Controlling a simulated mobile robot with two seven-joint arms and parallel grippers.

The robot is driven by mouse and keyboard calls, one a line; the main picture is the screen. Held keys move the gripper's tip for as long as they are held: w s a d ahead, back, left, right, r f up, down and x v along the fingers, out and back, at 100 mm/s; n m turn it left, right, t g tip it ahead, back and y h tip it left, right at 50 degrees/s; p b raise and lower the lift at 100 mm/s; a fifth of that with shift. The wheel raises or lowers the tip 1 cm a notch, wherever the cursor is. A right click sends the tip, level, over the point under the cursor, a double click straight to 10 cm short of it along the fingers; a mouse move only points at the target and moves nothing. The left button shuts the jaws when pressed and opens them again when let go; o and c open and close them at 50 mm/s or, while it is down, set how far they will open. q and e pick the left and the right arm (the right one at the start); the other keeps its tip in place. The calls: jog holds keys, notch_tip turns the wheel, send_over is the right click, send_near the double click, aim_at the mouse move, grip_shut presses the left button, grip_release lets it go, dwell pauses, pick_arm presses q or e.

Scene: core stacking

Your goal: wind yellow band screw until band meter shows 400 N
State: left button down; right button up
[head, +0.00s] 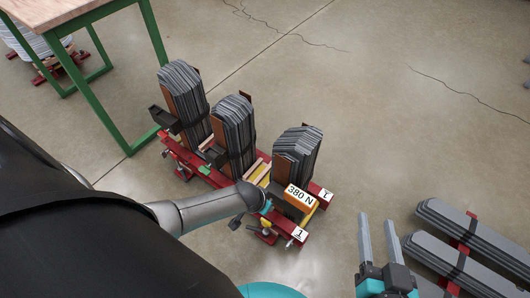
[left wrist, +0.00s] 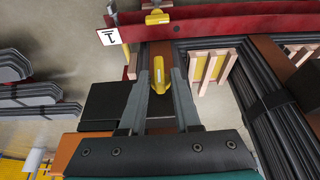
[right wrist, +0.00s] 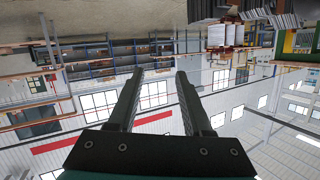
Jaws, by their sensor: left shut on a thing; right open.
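The band meter (head: 299,197) reads 380 N on an orange and black box at the near right of the red stacking frame. In the left wrist view, my left gripper (left wrist: 164,66) is shut on the yellow band screw (left wrist: 158,84), a small yellow handle between its fingers. In the head view my left arm reaches down to the frame beside the meter, and its wrist hides the screw. My right gripper (head: 379,218) is open and empty above the floor, right of the frame. It also shows open in the right wrist view (right wrist: 159,73).
Three upright stacks of grey sheets, including the nearest stack (head: 298,153), stand on the red frame (head: 294,237). More grey sheets (head: 475,237) lie at the lower right. A green-legged table (head: 110,112) stands at the upper left.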

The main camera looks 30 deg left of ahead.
pick_arm(q)
jog(key=shift+d+y+p, duration=0.1)
jog(key=shift+y+p, duration=0.5)
jog(key=shift+s+d+f+m+y, duration=0.15)
jog(key=shift+m+y, duration=0.15)
jog(key=shift+y, duration=0.6)
pick_arm(e)
jog(key=d+g, duration=0.1)
jog(key=d+f+g+h, duration=0.1)
jog(key=shift+d+f+g, duration=0.2)
jog(key=shift+f+g, duration=0.1)
jog(key=shift+g, duration=0.1)
jog(key=shift+a+r, duration=0.1)
pick_arm(q)
jog(key=c, duration=0.9)
grip_release()
